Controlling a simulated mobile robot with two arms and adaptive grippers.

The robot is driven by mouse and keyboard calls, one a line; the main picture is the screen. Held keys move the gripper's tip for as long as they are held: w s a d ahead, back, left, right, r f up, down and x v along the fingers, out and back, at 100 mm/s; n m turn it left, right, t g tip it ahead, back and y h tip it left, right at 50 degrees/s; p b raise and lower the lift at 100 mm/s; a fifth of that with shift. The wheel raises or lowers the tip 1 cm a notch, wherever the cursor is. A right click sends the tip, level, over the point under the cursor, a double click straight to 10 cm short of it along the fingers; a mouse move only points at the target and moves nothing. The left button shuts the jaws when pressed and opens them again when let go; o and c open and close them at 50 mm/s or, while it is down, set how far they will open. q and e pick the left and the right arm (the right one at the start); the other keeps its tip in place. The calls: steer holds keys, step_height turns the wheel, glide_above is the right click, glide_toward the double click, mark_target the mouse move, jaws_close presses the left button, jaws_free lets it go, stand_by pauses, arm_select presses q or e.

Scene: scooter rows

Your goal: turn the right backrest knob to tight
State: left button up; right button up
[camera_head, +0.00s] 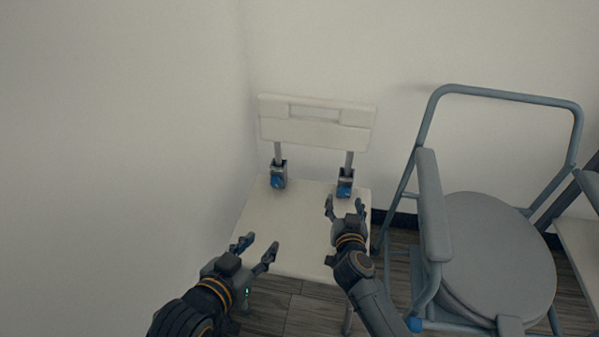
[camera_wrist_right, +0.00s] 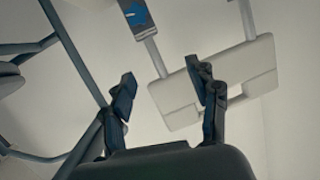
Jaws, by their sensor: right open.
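The right backrest knob (camera_head: 344,190) is blue and sits on a grey bracket at the foot of the right backrest post. In the right wrist view a blue knob (camera_wrist_right: 137,14) shows at the top edge, partly cut off. A second blue knob (camera_head: 278,182) is on the left bracket. The white backrest (camera_head: 316,132) stands upright above the white seat (camera_head: 290,225). My right gripper (camera_head: 345,205) is open and empty, just in front of and below the right knob, apart from it as far as I can see. My left gripper (camera_head: 257,250) is open and empty over the seat's front left edge.
A grey-blue commode chair (camera_head: 497,255) with a round lid and armrest (camera_head: 432,205) stands close on the right. Walls lie behind and to the left of the white chair. Part of another pale seat (camera_head: 580,245) shows at the far right.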

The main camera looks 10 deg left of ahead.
steer(key=s+a+r+n+g+y+b, duration=0.1)
steer(key=a+r+n+y, duration=0.8)
steer(key=n, duration=1.2)
steer(key=shift+s+a+r+g+y+b, duration=0.35)
steer(key=shift+a+g+y, duration=0.35)
steer(key=shift+a+y, duration=0.45)
steer(key=shift+w+a, duration=0.1)
